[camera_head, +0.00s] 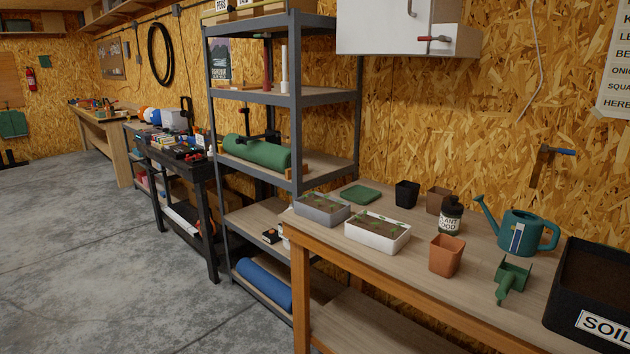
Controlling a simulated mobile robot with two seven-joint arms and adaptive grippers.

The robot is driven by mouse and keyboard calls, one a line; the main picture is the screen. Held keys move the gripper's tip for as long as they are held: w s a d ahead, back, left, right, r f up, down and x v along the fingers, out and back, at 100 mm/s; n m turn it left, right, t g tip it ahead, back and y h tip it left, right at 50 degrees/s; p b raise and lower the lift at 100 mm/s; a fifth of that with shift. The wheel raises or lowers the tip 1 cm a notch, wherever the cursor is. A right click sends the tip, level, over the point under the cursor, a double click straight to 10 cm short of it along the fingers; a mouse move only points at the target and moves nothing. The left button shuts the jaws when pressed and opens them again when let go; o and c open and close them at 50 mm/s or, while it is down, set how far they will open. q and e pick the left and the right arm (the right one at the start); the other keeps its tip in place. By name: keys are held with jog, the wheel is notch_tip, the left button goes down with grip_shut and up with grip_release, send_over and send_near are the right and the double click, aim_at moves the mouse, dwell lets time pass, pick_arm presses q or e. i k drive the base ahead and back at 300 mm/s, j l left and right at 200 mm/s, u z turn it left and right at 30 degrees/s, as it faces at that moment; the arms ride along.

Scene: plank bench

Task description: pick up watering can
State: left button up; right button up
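A teal watering can (518,234) stands upright on the plank bench (385,265), near the wall at the right of the head view. Its long spout points up and to the left, and its handle is on the right side. A pale label shows on its front. A green scoop (512,279) lies in front of it on the bench. Neither of my grippers shows in this view.
A black soil bin (572,307) stands right of the can. A terracotta pot (446,255), a dark plant food bottle (450,215) and a white seedling tray (378,232) stand to its left. A grey metal shelf (297,100) rises beyond the bench's left end.

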aim_at(521, 231)
jog(key=z, duration=1.3)
